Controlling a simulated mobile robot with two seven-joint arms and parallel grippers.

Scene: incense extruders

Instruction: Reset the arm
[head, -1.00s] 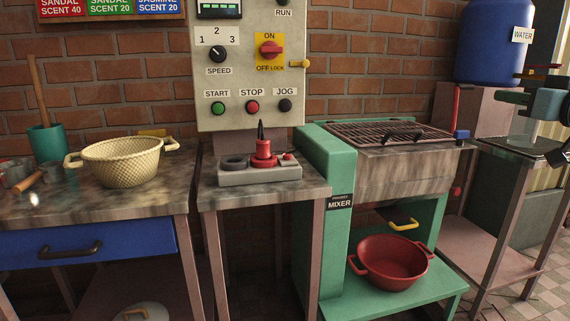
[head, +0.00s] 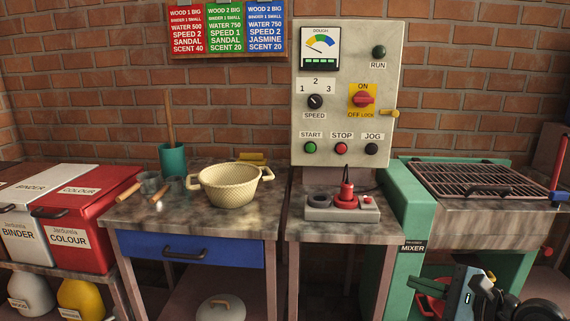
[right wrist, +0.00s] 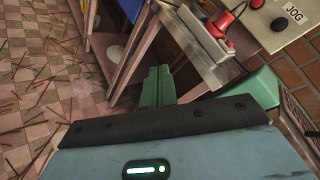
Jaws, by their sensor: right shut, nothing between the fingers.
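My right gripper (head: 424,292) is low at the right in the head view, in front of the green mixer stand (head: 408,215). Its green fingers also show in the right wrist view (right wrist: 157,86), closed together and with nothing held. They are over open floor beside the table legs. The red bowl (head: 437,306) on the mixer's lower shelf is partly hidden behind my right gripper. My left gripper is in neither view.
The control panel (head: 347,95) stands behind a small table with a red-plugged grey block (head: 320,214). A cream basket (head: 229,187) and a teal cup (head: 173,160) are on the left table. Red and white bins (head: 85,215) stand far left. Sticks litter the tiled floor (right wrist: 45,75).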

